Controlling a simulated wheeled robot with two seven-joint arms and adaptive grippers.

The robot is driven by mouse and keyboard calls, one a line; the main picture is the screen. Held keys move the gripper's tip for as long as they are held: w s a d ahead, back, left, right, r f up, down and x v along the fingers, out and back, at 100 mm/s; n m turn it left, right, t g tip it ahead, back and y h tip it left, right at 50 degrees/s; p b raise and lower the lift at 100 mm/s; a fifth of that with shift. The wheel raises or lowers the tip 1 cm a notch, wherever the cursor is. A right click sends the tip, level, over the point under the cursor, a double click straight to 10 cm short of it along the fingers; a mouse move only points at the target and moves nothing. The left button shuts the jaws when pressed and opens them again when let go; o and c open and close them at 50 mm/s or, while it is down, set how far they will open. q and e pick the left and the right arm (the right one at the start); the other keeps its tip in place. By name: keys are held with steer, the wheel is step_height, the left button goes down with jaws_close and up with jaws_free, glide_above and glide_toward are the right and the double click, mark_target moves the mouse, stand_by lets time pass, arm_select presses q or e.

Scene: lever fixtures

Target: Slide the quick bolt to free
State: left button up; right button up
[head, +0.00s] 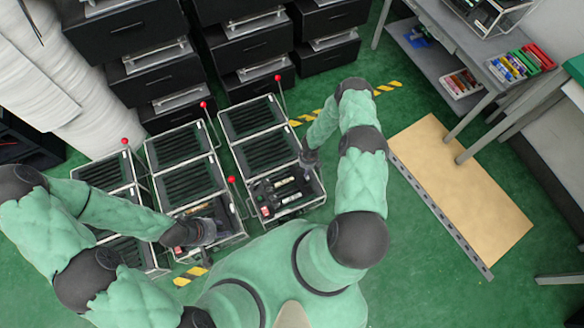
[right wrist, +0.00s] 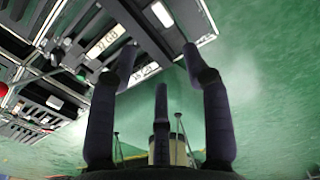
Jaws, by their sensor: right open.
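In the head view, a black fixture panel (head: 288,190) in a metal frame carries small labelled devices with white and red parts. I cannot tell which of them is the quick bolt. My right gripper (head: 309,159) is at the right edge of this panel. In the right wrist view its dark fingers (right wrist: 160,65) are spread apart with nothing between them. A black panel with a white label (right wrist: 106,44) lies beyond the fingers at upper left. My left gripper (head: 208,231) is over the front middle panel (head: 228,212) and covers part of it; its fingers are too small to read.
Framed black slatted panels (head: 253,118) stand in rows, with red-knobbed levers (head: 278,78) at their corners. Black drawer cabinets (head: 245,45) stand behind. A tan board (head: 460,190) lies on the right. A grey bench (head: 470,50) holds coloured bins.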

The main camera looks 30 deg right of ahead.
steer(key=b, duration=0.5)
glide_toward(302, 179)
steer(key=shift+n, duration=0.4)
steer(key=f, duration=0.2)
steer(key=d+f, duration=0.1)
steer(key=f, duration=0.3)
steer(key=shift+s+d+f, duration=0.15)
steer(key=shift+s+d, duration=0.1)
steer(key=shift+s, duration=0.1)
jaws_close()
